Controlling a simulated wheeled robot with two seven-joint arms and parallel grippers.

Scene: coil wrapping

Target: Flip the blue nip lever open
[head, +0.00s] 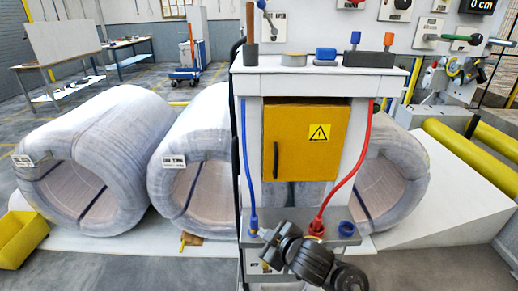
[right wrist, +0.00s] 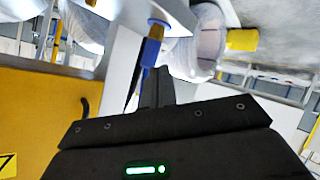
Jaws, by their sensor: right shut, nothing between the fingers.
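I cannot tell for sure which blue part is the nip lever. My right gripper (head: 268,234) is low in front of the cabinet, by the hose's lower end. In the right wrist view its dark fingers (right wrist: 156,88) are shut and empty, close to a blue and bronze fitting (right wrist: 154,32). My left gripper is not in view.
The white cabinet (head: 320,82) has a yellow door (head: 290,140) and a red hose (head: 360,160) on its right. Large wrapped coils (head: 95,130) lie behind it. Yellow rollers (head: 465,150) are at right. Grey floor (head: 130,262) is open at front left.

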